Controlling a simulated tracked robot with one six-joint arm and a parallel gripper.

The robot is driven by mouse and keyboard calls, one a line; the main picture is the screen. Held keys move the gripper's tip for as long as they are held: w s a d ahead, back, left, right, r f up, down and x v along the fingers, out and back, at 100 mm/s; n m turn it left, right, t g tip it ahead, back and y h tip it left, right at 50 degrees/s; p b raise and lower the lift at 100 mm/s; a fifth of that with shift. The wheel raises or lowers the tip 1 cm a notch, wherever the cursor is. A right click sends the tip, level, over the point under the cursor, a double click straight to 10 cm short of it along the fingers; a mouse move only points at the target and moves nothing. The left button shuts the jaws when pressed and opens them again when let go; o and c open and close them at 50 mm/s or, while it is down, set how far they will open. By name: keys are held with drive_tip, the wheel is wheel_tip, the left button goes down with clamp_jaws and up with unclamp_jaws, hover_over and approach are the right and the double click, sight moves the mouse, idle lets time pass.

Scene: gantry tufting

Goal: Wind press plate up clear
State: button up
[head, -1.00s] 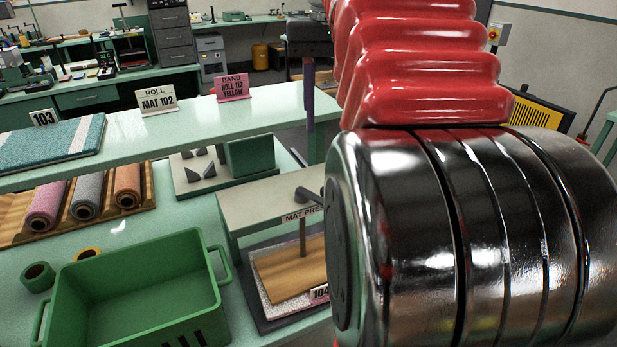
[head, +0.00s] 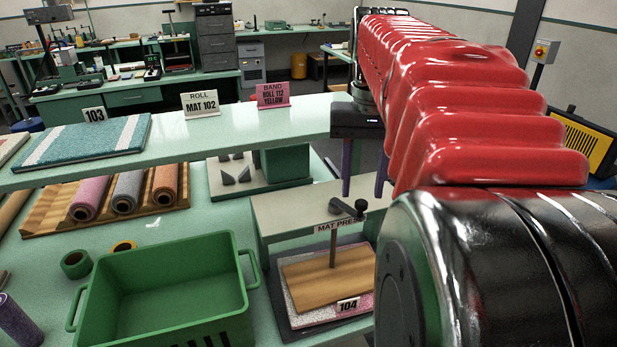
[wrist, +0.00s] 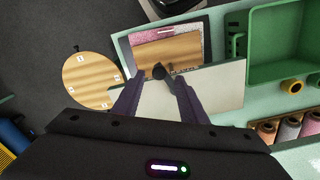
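The mat press has a pale crossbeam (head: 282,212) with a label, a dark screw handle (head: 347,208) on top and a wooden press plate (head: 318,281) below. The plate appears to lie flat on the speckled mat tagged 104 (head: 298,313); any gap cannot be made out. In the head view my gripper's dark body and purple fingers (head: 364,190) hang near the handle, partly hidden by my red arm. In the wrist view my gripper (wrist: 158,84) is open, with the handle's knob (wrist: 158,72) showing between the fingertips; contact cannot be told.
A green crate (head: 248,292) stands left of the press. Mat rolls (head: 127,190) lie on a wooden rack behind it. A raised shelf (head: 235,138) carries signs and a teal mat. A round numbered wooden disc (wrist: 90,80) shows beside the press in the wrist view.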

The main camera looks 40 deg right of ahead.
sight(347, 206)
drive_tip(key=shift+f, duration=1.4)
clamp_jaws()
drive_tip(key=shift+a, duration=0.3)
drive_tip(key=shift+d, duration=0.3)
